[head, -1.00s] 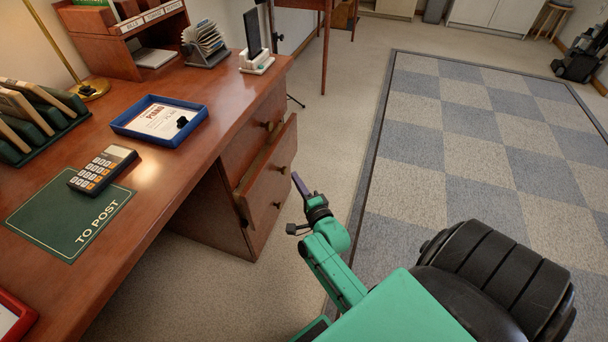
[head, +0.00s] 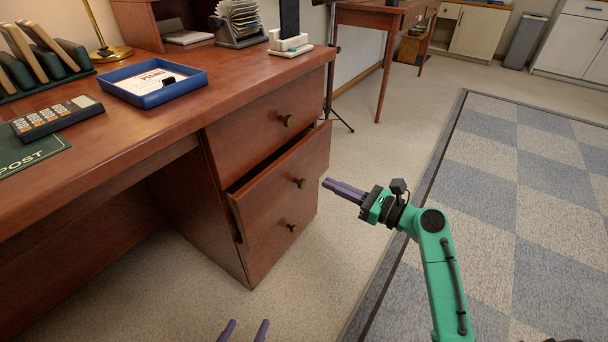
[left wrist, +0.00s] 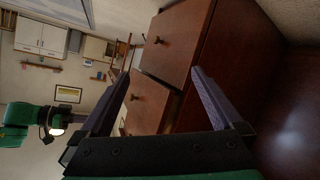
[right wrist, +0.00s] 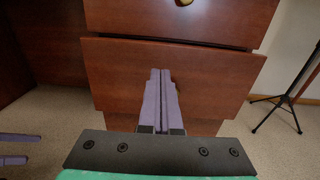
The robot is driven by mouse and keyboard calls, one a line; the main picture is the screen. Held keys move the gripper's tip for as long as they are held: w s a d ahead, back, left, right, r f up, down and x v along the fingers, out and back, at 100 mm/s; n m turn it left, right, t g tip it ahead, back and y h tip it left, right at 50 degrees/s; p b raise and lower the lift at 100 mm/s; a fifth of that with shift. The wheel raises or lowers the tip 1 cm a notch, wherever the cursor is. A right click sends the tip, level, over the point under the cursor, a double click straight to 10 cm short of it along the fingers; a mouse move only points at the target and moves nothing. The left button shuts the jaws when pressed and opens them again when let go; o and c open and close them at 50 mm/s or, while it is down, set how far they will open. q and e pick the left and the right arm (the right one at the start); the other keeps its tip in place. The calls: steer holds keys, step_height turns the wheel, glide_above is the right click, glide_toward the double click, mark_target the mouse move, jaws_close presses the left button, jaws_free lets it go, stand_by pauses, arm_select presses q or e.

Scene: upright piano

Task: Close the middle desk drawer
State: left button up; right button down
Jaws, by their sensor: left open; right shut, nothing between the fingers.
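The middle desk drawer (head: 283,187) stands partly open below the shut top drawer, its front pulled out from the desk and its round knob showing. My right gripper (head: 326,184) is shut and empty, pointing left at the drawer front, close to the knob. In the right wrist view its fingers (right wrist: 161,75) reach across the middle drawer's front (right wrist: 205,75) and hide the knob; I cannot tell whether they touch. My left gripper (head: 248,328) is open and empty, low at the bottom edge. The left wrist view shows its spread fingers and the drawers (left wrist: 152,103) sideways beyond them.
The desk top (head: 190,108) carries a blue tray (head: 152,85), a calculator (head: 57,117) and a card holder. A tripod stand (head: 335,115) is behind the desk's right end. The carpet beside the drawers is clear; a checkered rug (head: 510,210) lies to the right.

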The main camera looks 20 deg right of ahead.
steer(key=x, duration=0.2)
steer(key=b, duration=0.2)
glide_toward(286, 164)
steer(key=x, duration=0.3)
steer(key=shift+b+x, duration=0.5)
steer(key=shift+x, duration=0.3)
steer(key=shift+b+x, duration=0.45)
steer(key=shift+x, duration=0.55)
steer(key=shift+a, duration=0.15)
arm_select(q)
steer(key=w+a+r+t+h, duration=0.1)
steer(key=w+r+t, duration=0.4)
steer(key=r, duration=0.9)
steer(key=w+a+r+m+t+h, duration=0.1)
steer(key=w+r+t, duration=0.4)
steer(key=r, duration=0.9)
steer(key=w, duration=0.2)
steer(key=shift+w+a, duration=0.2)
steer(key=shift+w, duration=0.2)
steer(key=shift+f, duration=0.15)
arm_select(e)
steer(key=shift+w+r, duration=0.1)
